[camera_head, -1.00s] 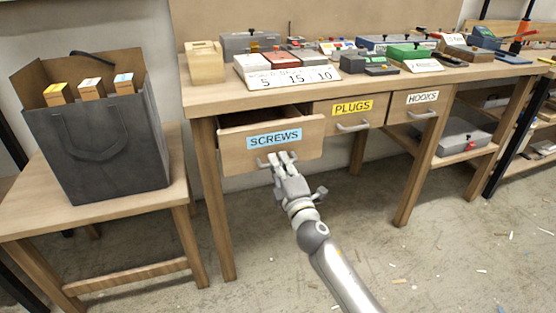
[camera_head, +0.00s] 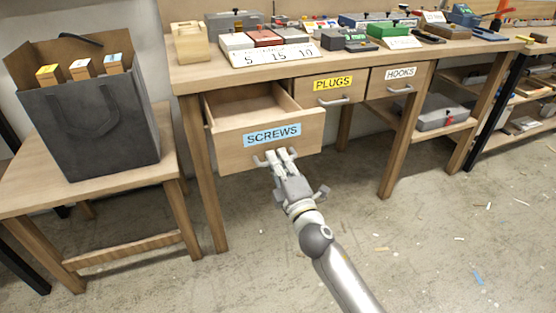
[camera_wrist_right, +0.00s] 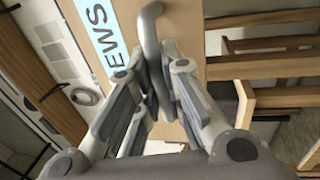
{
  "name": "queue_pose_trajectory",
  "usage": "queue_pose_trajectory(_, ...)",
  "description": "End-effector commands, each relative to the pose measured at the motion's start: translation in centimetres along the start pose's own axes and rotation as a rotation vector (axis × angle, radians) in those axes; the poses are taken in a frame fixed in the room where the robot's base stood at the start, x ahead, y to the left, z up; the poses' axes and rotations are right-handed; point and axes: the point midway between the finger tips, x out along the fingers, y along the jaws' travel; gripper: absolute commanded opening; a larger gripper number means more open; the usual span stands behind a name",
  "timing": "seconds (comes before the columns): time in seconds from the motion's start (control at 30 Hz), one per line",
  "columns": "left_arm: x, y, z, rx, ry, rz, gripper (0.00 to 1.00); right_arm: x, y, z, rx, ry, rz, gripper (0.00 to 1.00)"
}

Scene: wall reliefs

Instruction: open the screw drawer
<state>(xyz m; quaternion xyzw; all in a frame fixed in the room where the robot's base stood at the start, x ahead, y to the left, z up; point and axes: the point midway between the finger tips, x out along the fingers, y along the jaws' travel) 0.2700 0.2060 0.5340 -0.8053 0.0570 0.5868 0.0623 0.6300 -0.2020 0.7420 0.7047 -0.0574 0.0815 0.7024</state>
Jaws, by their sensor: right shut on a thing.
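The screw drawer (camera_head: 238,155) is a light wood drawer with a blue SCREWS label, at the left end of the workbench (camera_head: 290,68). It stands well out from the bench, and its bare inside shows from above. My right gripper (camera_head: 275,158) is shut on the drawer's grey handle, low on the front. In the right wrist view the fingers (camera_wrist_right: 160,85) close around the curved handle (camera_wrist_right: 152,50), beside part of the blue label. The fingers hide part of the handle. My left gripper is not in view.
The PLUGS drawer (camera_head: 330,88) and HOOKS drawer (camera_head: 398,80) are shut beside it. A dark bag (camera_head: 85,125) with several boxes stands on a small table (camera_head: 110,190) at the left. The floor in front is open, with small scraps.

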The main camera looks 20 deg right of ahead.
Motion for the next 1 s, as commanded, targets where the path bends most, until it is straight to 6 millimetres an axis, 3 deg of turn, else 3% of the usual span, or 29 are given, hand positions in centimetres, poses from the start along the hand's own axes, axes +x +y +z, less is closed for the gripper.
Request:
queue_pose_trajectory(0.03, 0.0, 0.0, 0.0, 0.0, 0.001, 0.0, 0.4, 0.0, -0.1, -0.1, 0.0, 0.001, -0.001, 0.12)
queue_pose_trajectory(0.2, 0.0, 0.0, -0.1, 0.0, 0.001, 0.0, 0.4, 0.0, 0.0, 0.0, 0.0, 0.001, -0.001, 0.32)
queue_pose_trajectory(0.57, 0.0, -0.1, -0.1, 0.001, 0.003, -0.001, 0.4, -0.3, -0.1, 0.0, 0.001, 0.0, -0.001, 0.32)
queue_pose_trajectory(0.77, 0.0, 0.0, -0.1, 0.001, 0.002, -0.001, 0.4, -2.8, -0.1, 0.0, 0.002, -0.001, -0.003, 0.32)
queue_pose_trajectory(1.0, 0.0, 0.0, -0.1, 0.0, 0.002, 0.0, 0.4, -7.5, -0.2, 0.0, 0.003, -0.002, -0.005, 0.32)
